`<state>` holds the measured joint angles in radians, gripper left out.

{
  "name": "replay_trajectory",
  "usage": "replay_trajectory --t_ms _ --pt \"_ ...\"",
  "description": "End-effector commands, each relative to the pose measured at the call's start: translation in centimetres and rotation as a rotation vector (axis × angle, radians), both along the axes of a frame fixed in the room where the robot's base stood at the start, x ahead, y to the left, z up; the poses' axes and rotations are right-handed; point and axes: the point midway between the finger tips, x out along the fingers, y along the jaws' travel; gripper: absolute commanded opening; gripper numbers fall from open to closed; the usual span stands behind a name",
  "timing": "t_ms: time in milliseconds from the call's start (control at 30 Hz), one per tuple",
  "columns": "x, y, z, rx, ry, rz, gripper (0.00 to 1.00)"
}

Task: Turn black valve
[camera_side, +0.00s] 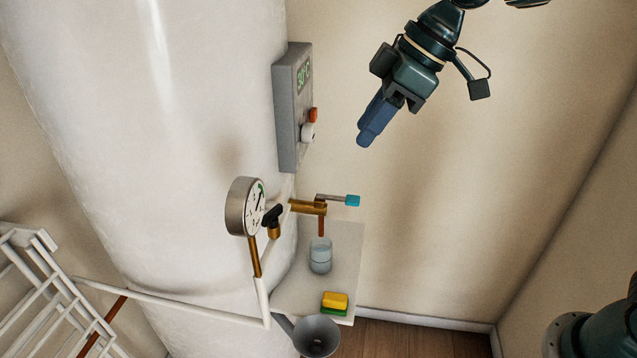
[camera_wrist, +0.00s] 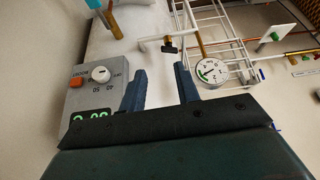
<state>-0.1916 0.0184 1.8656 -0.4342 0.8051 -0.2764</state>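The black valve (camera_side: 272,216) is a small black T-shaped handle on a brass pipe, just right of the round pressure gauge (camera_side: 246,207). In the wrist view the black valve (camera_wrist: 171,47) sits beyond my fingertips, near the top centre, with the gauge (camera_wrist: 211,71) below and to its right. My gripper (camera_side: 366,138) hangs above and to the right of the valve in the side view, well apart from it. In the wrist view my gripper (camera_wrist: 160,70) shows two blue fingers spread apart with nothing between them.
A grey control box (camera_side: 292,105) with red and white knobs is on the white tank (camera_side: 190,100). A brass tap with a teal handle (camera_side: 352,200) juts out above a glass (camera_side: 320,255). A yellow-green sponge (camera_side: 335,302), a funnel (camera_side: 316,337) and a white rack (camera_side: 40,265) are lower.

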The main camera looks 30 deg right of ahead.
Motion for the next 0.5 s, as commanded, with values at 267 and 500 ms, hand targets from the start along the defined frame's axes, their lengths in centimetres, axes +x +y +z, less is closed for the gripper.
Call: replay_trajectory --t_ms 267,500 --pt "-2.3 -2.1 -0.1 0.017 -0.022 -0.119 0.32" --pt "-4.3 -3.9 -0.5 0.029 -0.041 -0.219 0.32"
